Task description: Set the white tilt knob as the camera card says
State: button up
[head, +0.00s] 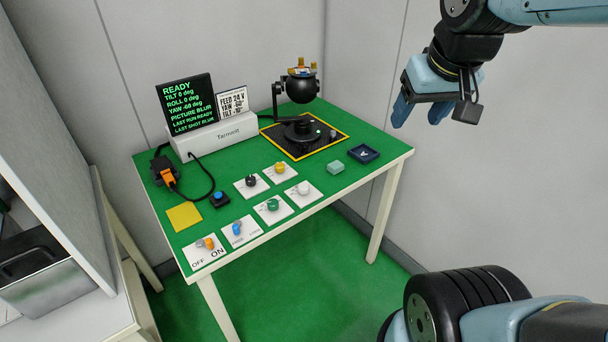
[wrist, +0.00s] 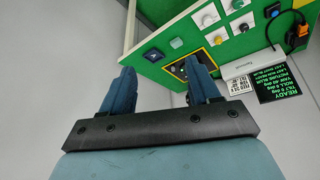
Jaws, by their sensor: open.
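The white knob (head: 303,188) sits on a white plate at the right end of the front row on the green table. It also shows near the top of the wrist view (wrist: 206,18). The card (head: 233,102) appears to read "FEED 24 V, YAW -60°, TILT -10°"; its small print is hard to read. The screen (head: 189,104) reads READY, tilt 0, roll 0, yaw -60 deg, picture blur. The gimbal camera (head: 301,88) stands on a black pad. My gripper (head: 420,112) is open and empty, raised right of the table, away from the knob.
A green knob (head: 272,204), yellow knob (head: 280,168) and black knob (head: 251,181) sit close to the white one. Switches (head: 205,243) line the front left. The air above the table is clear.

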jog(key=w+a+f+n+g, duration=0.1)
jog(key=w+a+f+n, duration=0.2)
jog(key=w, duration=0.5)
jog(key=n+g, duration=0.4)
jog(key=n, duration=0.1)
send_over(305, 185)
notch_tip(305, 185, down, 18)
notch_tip(305, 185, down, 14)
jog(key=shift+s+a+r, duration=0.1)
jog(key=shift+a+r, duration=0.05)
jog(key=shift+r, duration=0.1)
jog(key=c, duration=1)
